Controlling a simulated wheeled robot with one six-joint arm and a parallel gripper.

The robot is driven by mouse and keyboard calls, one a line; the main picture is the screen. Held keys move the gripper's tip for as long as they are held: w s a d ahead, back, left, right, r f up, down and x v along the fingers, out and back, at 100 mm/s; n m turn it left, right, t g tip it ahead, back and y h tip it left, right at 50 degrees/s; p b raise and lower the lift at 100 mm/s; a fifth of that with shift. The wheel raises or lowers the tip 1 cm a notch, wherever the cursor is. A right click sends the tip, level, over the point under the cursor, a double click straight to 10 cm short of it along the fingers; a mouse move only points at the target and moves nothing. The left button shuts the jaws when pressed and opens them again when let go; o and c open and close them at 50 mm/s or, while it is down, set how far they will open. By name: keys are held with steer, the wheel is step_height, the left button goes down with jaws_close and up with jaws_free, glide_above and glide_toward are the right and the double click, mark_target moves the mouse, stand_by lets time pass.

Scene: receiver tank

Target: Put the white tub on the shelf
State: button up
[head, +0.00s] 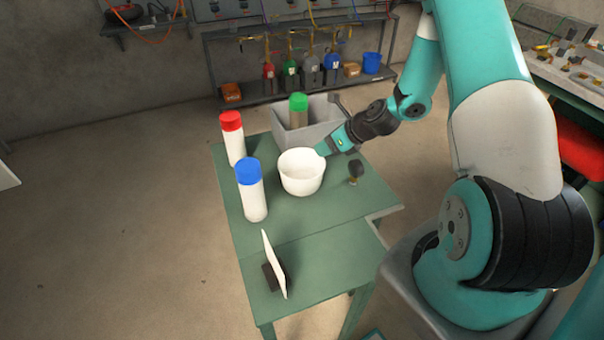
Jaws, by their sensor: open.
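The white tub (302,178) stands upright on the green table (318,232), its open mouth facing up. My gripper (324,149) is at the tub's right rim, with a teal finger close to or over the edge. It is open; whether a finger touches the rim I cannot tell. The inside of the tub looks empty. A shelf (290,95) runs low along the back wall beyond the table; whether this is the task's shelf I cannot tell.
A white bottle with a red cap (233,140) and one with a blue cap (251,190) stand left of the tub. A grey bin (325,112) holding a green-capped bottle (298,110) is behind it. A dark knob (355,170) is right; a white panel (273,265) stands in front.

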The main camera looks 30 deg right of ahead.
mark_target(305, 157)
steer(key=x, duration=0.3)
steer(key=p+x, duration=0.1)
steer(key=x, duration=0.1)
steer(key=shift+a+f, duration=0.25)
steer(key=shift+a, duration=0.15)
jaws_close()
